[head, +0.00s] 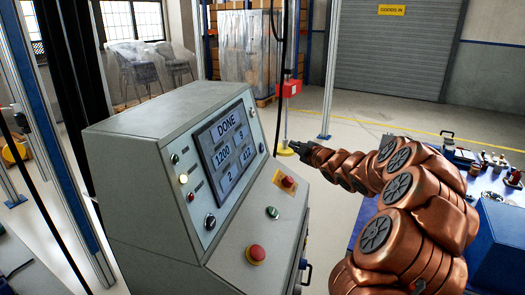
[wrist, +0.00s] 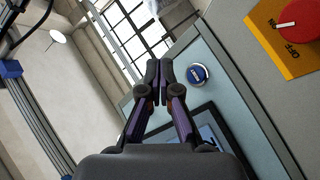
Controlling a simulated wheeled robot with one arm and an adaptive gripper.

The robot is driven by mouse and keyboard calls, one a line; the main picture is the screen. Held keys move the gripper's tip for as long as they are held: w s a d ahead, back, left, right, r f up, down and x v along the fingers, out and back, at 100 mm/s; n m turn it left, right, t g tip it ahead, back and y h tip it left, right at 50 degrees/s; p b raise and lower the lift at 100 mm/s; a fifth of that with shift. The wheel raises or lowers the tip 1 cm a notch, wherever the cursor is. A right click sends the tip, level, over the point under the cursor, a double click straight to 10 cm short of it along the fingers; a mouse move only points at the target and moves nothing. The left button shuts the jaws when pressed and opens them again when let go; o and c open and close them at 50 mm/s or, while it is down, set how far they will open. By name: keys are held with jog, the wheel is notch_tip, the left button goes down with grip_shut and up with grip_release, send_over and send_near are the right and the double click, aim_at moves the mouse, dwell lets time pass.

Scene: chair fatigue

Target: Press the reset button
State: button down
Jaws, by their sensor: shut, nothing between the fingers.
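A round blue button (wrist: 198,74) with a small pale label and a metal ring sits on the light panel beside the screen in the wrist view. The label is too small to read. In the head view, a small round button (head: 261,147) right of the screen appears to be the same one. My gripper (wrist: 159,62) is shut and empty, its tips just left of the blue button in the wrist view, seemingly apart from it. In the head view my gripper (head: 297,147) points at the console's right side.
The grey console (head: 150,120) carries a screen (head: 228,150) reading DONE, a red knob (head: 288,182) on a yellow plate, a green button (head: 272,212) and a red mushroom button (head: 256,254). A blue workbench (head: 485,185) with parts stands at right.

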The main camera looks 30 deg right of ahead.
aim_at(262, 148)
jog(key=shift+w+a+f+b, duration=0.35)
jog(key=shift+w+a+b, duration=0.55)
jog(key=shift+w+b, duration=0.05)
jog(key=shift+w+a+f+b, duration=0.35)
jog(key=shift+w+a+b, duration=0.5)
jog(key=shift+w+b, duration=0.1)
jog(key=shift+w+a+f+b, duration=0.35)
jog(key=shift+w+a+b, duration=0.55)
jog(key=shift+w+b, duration=0.05)
jog(key=shift+w+a, duration=0.1)
jog(key=shift+w, duration=0.05)
jog(key=shift+w+a+f, duration=0.1)
jog(key=shift+w+a, duration=0.1)
jog(key=shift+w+a+b, duration=0.25)
jog(key=shift+b, duration=0.25)
dwell(0.5)
jog(key=shift+s+d+p, duration=0.5)
jog(key=shift+s+p, duration=0.05)
jog(key=shift+p, duration=0.05)
